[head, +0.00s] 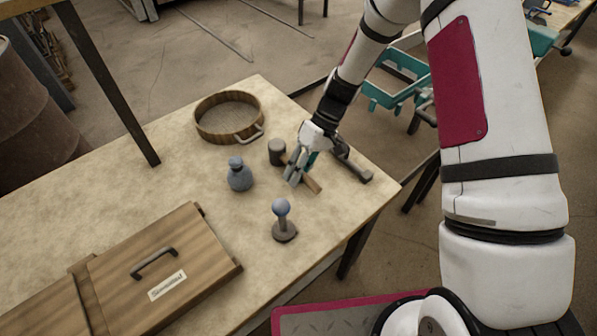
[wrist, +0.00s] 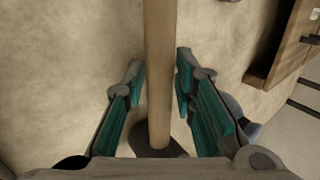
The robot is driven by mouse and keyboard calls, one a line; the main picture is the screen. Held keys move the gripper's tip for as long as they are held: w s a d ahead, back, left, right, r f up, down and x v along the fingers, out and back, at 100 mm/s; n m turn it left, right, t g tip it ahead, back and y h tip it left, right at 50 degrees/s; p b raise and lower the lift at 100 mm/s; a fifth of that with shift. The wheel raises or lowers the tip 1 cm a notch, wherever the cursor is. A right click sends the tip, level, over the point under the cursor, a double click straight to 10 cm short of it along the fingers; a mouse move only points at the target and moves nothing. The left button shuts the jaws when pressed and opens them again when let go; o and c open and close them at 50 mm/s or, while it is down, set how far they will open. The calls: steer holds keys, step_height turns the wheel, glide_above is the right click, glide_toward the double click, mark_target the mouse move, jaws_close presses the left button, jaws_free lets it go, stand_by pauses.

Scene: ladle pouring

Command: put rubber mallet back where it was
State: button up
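In the wrist view, the handle (wrist: 159,70) runs between the two teal-padded fingers of my gripper (wrist: 160,88). The fingers are open, with a gap showing on each side of the handle. The dark mallet head (wrist: 155,149) shows at the bottom of the wrist view, partly hidden by my gripper.
The workbench (head: 120,180) also holds a round sieve (head: 198,122), a blue-grey bottle-like object (head: 240,178), a blue-knobbed tool (head: 282,222) and a wooden case (head: 195,265). The front right corner is clear.

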steer(key=shift+r, duration=0.2)
steer(key=b+v, duration=0.1)
steer(key=v, duration=1.1)
steer(key=s+d+r+m+t+h, duration=0.2)
steer(key=s+r, duration=0.4)
steer(key=r, duration=0.2)
steer(key=s+d+r+m+t+h, duration=0.1)
steer(key=s+d+r+t, duration=0.15)
steer(key=s+r, duration=0.45)
steer(key=s+d+r+m+t+h, duration=0.1)
steer(key=s+d+r+m+t, duration=0.1)
steer(key=s, duration=0.4)
steer(key=s+d+r+m+t+h, duration=0.1)
steer(key=s+d+r+m, duration=0.1)
steer(key=s, duration=0.5)
steer(key=shift+s+d+r+t, duration=0.25)
steer(key=shift+d+r+t, duration=0.15)
steer(key=shift+r, duration=0.35)
